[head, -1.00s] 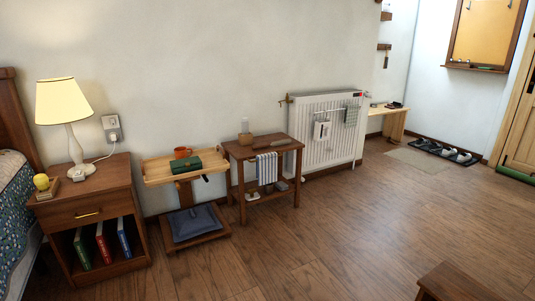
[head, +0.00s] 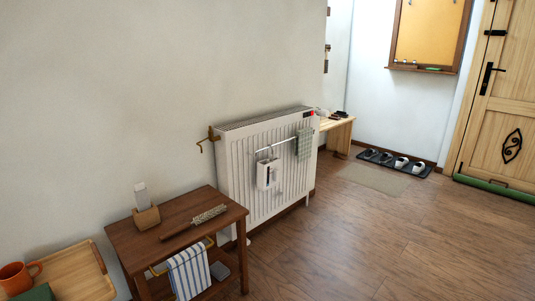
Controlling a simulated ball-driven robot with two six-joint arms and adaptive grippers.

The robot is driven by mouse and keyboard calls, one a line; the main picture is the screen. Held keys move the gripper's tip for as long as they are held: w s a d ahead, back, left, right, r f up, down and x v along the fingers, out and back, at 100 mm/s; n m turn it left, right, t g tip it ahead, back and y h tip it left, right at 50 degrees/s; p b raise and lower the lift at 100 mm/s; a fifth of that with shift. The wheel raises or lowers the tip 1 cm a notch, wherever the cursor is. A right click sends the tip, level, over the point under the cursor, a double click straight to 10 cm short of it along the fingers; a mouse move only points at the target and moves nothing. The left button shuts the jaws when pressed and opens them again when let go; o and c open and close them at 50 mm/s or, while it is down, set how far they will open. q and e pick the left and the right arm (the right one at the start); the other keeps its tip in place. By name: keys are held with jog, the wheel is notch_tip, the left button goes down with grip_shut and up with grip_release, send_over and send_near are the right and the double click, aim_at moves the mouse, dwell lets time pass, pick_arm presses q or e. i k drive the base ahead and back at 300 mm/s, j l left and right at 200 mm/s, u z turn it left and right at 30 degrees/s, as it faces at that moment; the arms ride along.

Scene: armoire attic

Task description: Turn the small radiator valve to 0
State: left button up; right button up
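The white ribbed radiator (head: 238,180) stands against the wall in the middle of the head view. A small dark and red part (head: 309,114) sits at its top right corner; it is too small to read any marking on it. A brass-coloured hooked fitting (head: 207,139) shows at the radiator's upper left, by the wall. I cannot tell for sure which part is the small valve, nor its setting. Neither of my grippers is in view.
A bench (head: 338,127) is behind.

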aim_at(319, 112)
jog(key=i+z, duration=0.3)
jog(key=i, duration=0.45)
jog(key=i+j+z, duration=0.1)
jog(key=i+z, duration=0.25)
jog(key=i, duration=0.4)
